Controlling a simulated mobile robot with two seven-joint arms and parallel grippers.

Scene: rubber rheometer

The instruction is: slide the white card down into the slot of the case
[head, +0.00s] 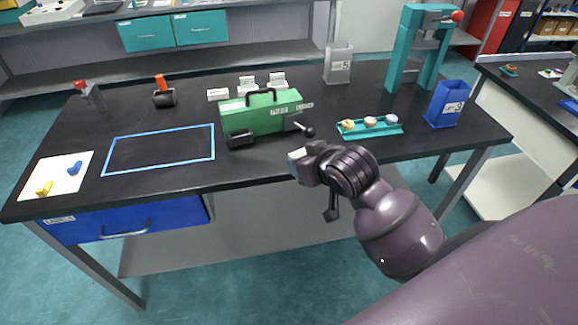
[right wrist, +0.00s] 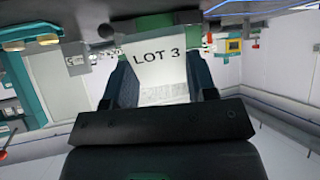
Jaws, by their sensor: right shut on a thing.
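The green case (head: 258,118) with a dark top handle stands upright near the middle of the black table. White labels show on it, but I cannot make out its slot. My right gripper (head: 297,161) is at the table's front edge, in front of the case and apart from it. It is shut on the white card (right wrist: 160,62), which reads "LOT 3" in the right wrist view, between the two dark fingers. In the head view only a small pale bit of the card shows. My left gripper is not in view.
A teal tray (head: 352,133) with several samples lies right of the case. A blue bin (head: 443,108), a grey bin (head: 338,68) and a teal press (head: 398,60) stand beyond. Small white cards (head: 217,95) stand behind the case. A blue-outlined area (head: 160,150) at left is empty.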

